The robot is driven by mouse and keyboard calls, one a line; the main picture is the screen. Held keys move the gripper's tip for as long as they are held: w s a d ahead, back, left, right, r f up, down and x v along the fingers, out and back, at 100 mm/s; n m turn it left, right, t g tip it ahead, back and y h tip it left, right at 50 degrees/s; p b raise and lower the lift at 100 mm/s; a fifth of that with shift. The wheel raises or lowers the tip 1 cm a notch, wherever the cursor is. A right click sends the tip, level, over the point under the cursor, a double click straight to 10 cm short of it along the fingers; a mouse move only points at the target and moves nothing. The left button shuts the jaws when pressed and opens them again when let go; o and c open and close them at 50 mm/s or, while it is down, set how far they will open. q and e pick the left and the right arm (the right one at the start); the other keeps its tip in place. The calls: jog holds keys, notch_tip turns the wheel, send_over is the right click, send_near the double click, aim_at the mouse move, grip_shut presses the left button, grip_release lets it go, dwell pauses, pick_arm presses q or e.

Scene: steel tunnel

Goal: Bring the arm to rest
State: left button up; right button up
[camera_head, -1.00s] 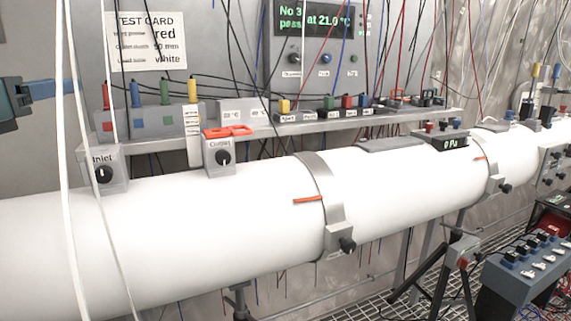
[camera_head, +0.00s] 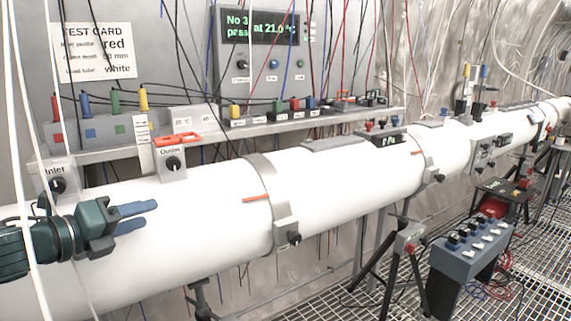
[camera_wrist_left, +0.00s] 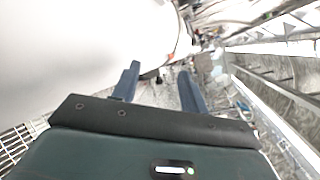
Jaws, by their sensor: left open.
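My left gripper (camera_head: 137,217) comes in from the left in the head view, in front of the white tube (camera_head: 340,185). Its two blue fingers point right and are apart, with nothing between them. In the left wrist view the open fingers (camera_wrist_left: 158,88) show again, with the white tube (camera_wrist_left: 70,50) close on the left and floor below. I cannot tell whether the gripper touches the tube. My right gripper is in neither view.
Knob boxes marked Inlet (camera_head: 58,184) and Outlet (camera_head: 172,161) sit on the tube. A shelf (camera_head: 350,125) with coloured plugs runs behind it. A blue switch box (camera_head: 470,250) stands at the lower right over grating. Thin cables hang at the left.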

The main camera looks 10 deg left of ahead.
pick_arm(q)
jog(key=s+d+f+n+g+p, duration=0.1)
jog(key=s+d+f+n, duration=0.1)
jog(key=d+f+n, duration=0.55)
jog(key=s+d+f+n+p, duration=0.1)
jog(key=s+d+f+n, duration=0.25)
jog(key=f, duration=0.75)
jog(key=s+d+f+n+g+y+p, duration=0.1)
jog(key=s+d+f+n, duration=0.3)
jog(key=s+f+n, duration=0.3)
jog(key=s+d+f+n+g+y+p, duration=0.1)
jog(key=s+d+f+n+y, duration=0.1)
jog(key=s+d+f+n, duration=0.2)
jog(key=s+f+n, duration=0.3)
jog(key=n, duration=0.2)
jog(key=shift+s+n+g+p, duration=0.25)
jog(key=shift+n+g+p, duration=0.05)
jog(key=shift+n+g, duration=0.1)
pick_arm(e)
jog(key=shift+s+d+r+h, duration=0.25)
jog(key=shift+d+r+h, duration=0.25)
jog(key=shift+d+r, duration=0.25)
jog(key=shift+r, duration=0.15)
